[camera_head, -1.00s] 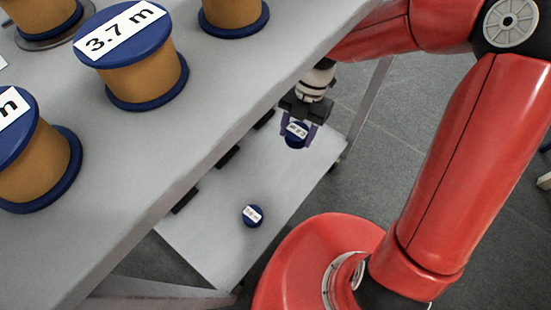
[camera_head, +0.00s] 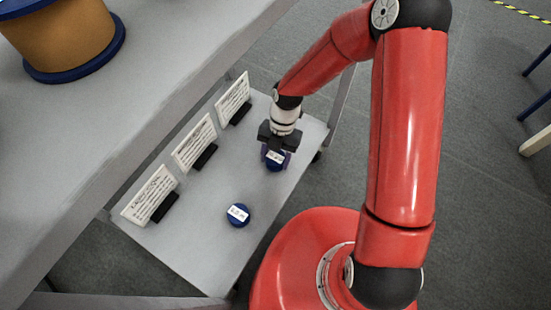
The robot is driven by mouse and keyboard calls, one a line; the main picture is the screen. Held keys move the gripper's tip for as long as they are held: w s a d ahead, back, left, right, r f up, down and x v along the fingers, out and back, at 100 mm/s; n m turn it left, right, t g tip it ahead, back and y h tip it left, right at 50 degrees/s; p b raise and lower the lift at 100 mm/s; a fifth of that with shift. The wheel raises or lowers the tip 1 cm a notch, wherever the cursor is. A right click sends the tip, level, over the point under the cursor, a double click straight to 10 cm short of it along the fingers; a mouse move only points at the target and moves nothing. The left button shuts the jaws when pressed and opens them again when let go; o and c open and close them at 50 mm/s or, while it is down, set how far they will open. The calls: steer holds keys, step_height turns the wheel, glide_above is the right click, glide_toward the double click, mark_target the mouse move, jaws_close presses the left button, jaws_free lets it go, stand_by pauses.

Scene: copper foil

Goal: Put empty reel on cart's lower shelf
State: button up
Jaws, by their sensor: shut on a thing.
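My gripper (camera_head: 275,155) points down at the right part of the cart's lower shelf (camera_head: 207,240).
Three white text cards in black holders, left (camera_head: 150,195), middle (camera_head: 195,144) and right (camera_head: 233,98), stand along the shelf's far side. The upper shelf (camera_head: 130,130) overhangs at left and bears a large copper-coloured reel (camera_head: 60,40). Bare shelf lies between the two small reels.

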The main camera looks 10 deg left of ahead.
steer(key=shift+f, duration=0.55)
steer(key=shift+f, duration=0.2)
steer(key=o, duration=1)
steer(key=shift+c, duration=0.2)
steer(key=shift+r, duration=0.1)
steer(key=p+v, duration=0.2)
steer(key=v, duration=1)
steer(key=shift+d+r, duration=0.1)
steer(key=shift+r, duration=0.1)
